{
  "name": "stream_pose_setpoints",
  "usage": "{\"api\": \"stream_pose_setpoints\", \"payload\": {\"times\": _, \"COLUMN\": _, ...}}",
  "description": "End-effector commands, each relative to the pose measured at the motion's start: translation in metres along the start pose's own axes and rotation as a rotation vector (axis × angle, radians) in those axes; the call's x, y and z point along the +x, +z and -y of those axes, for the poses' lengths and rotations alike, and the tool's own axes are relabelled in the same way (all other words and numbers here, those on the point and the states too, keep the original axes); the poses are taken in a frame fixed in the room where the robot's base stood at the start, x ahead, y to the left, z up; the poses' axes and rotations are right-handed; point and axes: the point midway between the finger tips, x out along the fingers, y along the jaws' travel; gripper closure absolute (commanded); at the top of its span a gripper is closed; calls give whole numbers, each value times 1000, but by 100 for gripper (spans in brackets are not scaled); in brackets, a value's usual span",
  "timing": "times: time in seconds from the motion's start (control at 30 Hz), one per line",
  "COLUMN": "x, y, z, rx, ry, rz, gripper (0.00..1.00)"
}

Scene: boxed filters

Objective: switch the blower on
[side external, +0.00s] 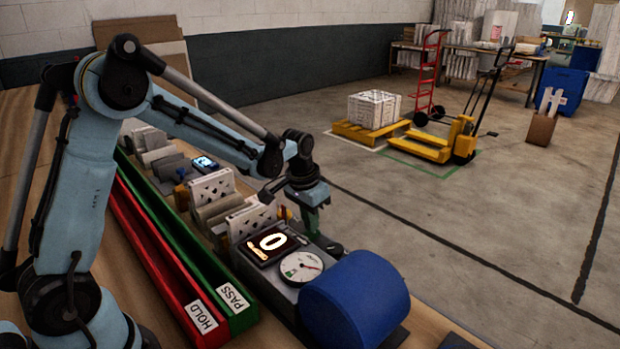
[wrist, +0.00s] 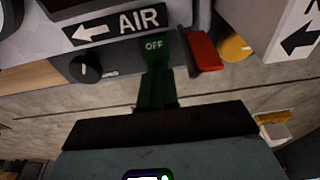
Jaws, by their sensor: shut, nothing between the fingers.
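The blower unit is a grey box with a blue drum (side external: 358,305) at its near end in the side view. Its display (side external: 268,243) reads 0, and a round dial (side external: 301,267) is beside it. In the wrist view, a red lever (wrist: 205,52) projects from the panel, just right of an OFF label (wrist: 154,45). My gripper (side external: 312,228) is down at the unit's far side in the side view. In the wrist view, its green fingers (wrist: 159,72) are together, empty, just left of the red lever. I cannot tell whether they touch it.
A black knob (wrist: 85,68) and a yellow round part (wrist: 235,47) flank the fingers. An AIR arrow sign (wrist: 118,26) is above. Boxed filters (side external: 211,187) stand in a row behind the unit. Red HOLD (side external: 150,255) and green PASS (side external: 180,240) channels run alongside.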

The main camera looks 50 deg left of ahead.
Motion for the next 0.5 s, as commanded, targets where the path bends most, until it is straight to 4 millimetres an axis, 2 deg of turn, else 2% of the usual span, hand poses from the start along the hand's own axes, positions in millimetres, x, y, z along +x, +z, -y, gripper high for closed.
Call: {"api": "stream_pose_setpoints", "payload": {"times": 0.5, "x": 6, "y": -1, "z": 0, "rx": 0, "ry": 0, "rz": 9, "gripper": 100}}
